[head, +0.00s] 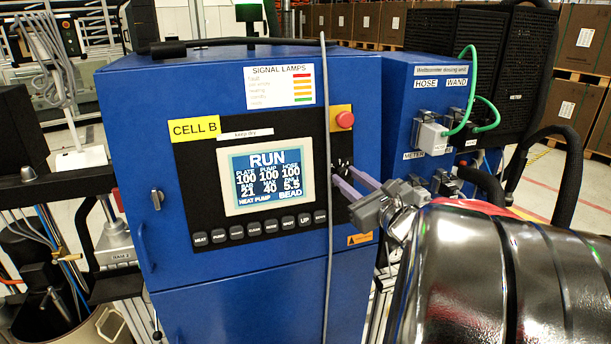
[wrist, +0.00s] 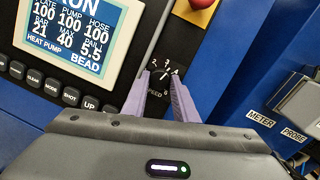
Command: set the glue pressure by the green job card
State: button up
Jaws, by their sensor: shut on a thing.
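My gripper (head: 346,178) reaches in from the right to the blue cabinet's black panel, its pale purple fingers shut on a small dark knob (wrist: 166,75). The knob sits in a numbered dial marked SPEED in the wrist view; the fingers (wrist: 162,84) stand on either side of it and partly hide the scale. The pressure display (head: 267,177) reads RUN, plate, pump and hose 100, bar 21, max 40, pail 5.5, HEAT PUMP, BEAD. It also shows in the wrist view (wrist: 72,35). I see no green job card in either view.
A red button (head: 345,119) on a yellow plate sits just above the dial. A row of black keys (head: 260,229) runs below the display. A grey cable (head: 328,190) hangs down the cabinet front, left of my fingers. Connectors (head: 432,138) with green cables are at right.

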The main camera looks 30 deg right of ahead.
jog(key=c, duration=0.4)
jog(key=shift+n, duration=0.5)
jog(key=o, duration=1.1)
jog(key=s, duration=0.4)
jog(key=s+a, duration=0.1)
jog(key=s, duration=0.4)
jog(key=s+a, duration=0.1)
jog(key=s, duration=0.3)
jog(key=shift+s, duration=0.35)
